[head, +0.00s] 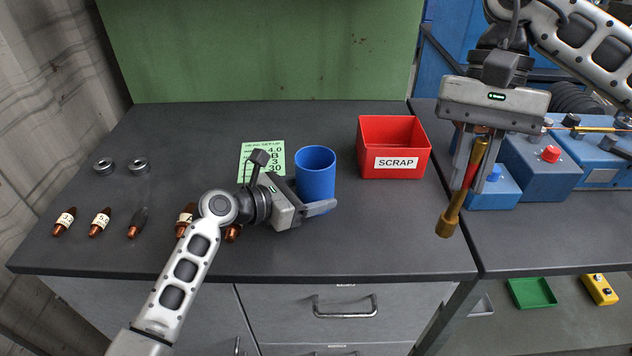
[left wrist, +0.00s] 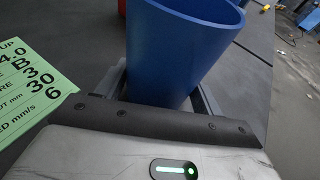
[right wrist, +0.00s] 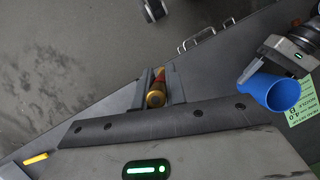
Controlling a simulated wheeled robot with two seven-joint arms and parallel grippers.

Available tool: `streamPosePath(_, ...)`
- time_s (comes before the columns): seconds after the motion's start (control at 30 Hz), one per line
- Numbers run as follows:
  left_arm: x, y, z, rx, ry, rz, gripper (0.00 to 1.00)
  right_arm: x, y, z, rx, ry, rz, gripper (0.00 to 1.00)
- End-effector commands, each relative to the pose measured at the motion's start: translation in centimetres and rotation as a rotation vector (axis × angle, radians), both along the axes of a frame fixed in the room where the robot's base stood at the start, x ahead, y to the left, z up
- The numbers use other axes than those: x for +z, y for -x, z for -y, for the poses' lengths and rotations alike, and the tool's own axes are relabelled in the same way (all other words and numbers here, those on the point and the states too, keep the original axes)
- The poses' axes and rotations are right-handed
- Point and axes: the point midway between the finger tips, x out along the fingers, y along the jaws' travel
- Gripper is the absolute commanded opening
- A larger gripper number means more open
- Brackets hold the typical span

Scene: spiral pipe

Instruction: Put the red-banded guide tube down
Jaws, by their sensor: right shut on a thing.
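The guide tube (head: 454,210) is brass-coloured with a red band near its upper part. My right gripper (head: 470,178) is shut on it and holds it tilted, above the gap between the two benches in the head view. In the right wrist view the tube (right wrist: 156,98) shows end-on between the fingers. My left gripper (head: 312,203) is at the blue cup (head: 316,172), with its fingers on either side of the cup. In the left wrist view the cup (left wrist: 185,45) stands between the open fingers; whether they touch it is unclear.
A red SCRAP bin (head: 393,150) stands behind and right of the cup. A green setup card (head: 258,157) lies left of the cup. Several copper-tipped nozzles (head: 100,222) and two dark rings (head: 138,166) are at left. Blue machine boxes (head: 540,160) fill the right bench.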

Motion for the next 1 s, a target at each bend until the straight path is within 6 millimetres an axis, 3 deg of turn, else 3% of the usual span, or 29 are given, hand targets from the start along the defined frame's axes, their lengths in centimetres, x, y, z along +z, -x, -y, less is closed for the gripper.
streamPosePath(0.17,0.0,0.0,0.0,0.0,0.0,0.0,0.55,0.0,-0.9,-1.0,-0.1,-0.002,0.0,0.0)
streamPosePath(0.27,0.0,0.0,0.0,0.0,0.0,0.0,0.55,0.1,-2.3,-2.8,-0.279,-0.004,-0.001,0.0)
streamPosePath(0.8,0.0,0.0,0.0,0.0,-0.001,-0.001,0.55,3.1,-11.0,-16.6,-1.606,-0.009,0.004,0.0)
streamPosePath(1.0,0.0,0.0,0.0,0.0,-0.001,-0.001,0.55,2.7,-13.6,-19.3,-2.059,-0.007,0.003,0.0)
